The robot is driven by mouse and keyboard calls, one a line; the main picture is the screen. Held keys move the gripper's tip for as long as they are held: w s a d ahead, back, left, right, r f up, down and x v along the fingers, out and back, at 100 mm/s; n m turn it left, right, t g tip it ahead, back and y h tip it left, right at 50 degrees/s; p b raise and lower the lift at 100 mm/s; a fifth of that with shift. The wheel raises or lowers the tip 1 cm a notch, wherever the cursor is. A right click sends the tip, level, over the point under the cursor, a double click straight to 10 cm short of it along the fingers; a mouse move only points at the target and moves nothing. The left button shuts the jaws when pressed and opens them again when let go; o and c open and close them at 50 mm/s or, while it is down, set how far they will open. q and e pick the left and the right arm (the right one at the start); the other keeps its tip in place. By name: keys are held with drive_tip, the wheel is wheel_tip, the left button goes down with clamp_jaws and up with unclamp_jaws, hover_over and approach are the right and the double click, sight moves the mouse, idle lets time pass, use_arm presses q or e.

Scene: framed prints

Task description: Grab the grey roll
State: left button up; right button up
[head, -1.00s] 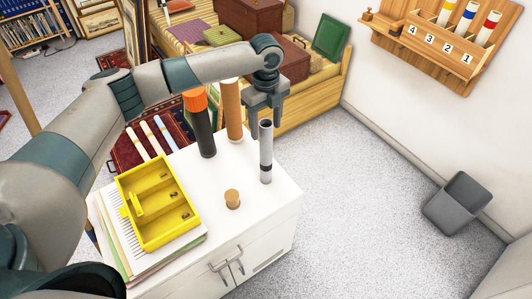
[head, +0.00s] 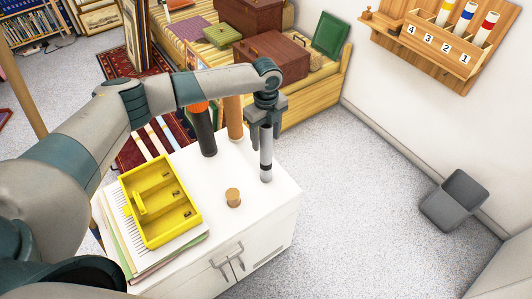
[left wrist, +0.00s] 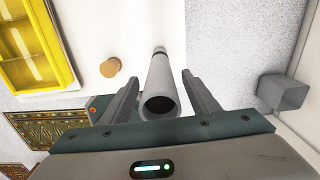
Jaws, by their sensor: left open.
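The grey roll (head: 266,155) is a slim grey tube with a dark band low down, standing upright on the white cabinet (head: 225,187) near its right edge. My left gripper (head: 265,122) is above it, pointing down, with its fingers at the roll's top part. In the left wrist view the roll (left wrist: 160,85) shows its open hollow end between the two spread fingers of my left gripper (left wrist: 160,92). The gripper is open, with a gap visible on each side of the roll. My right gripper is not in view.
A black tube with an orange cap (head: 203,132) and a brown tube (head: 234,118) stand behind the roll to the left. A cork-like stub (head: 233,197) and a yellow tray (head: 124,187) are also on the cabinet. A grey bin (head: 453,201) stands on the floor at right.

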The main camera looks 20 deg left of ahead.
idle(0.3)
use_arm(q)
clamp_jaws()
drive_tip(key=shift+r, duration=0.1)
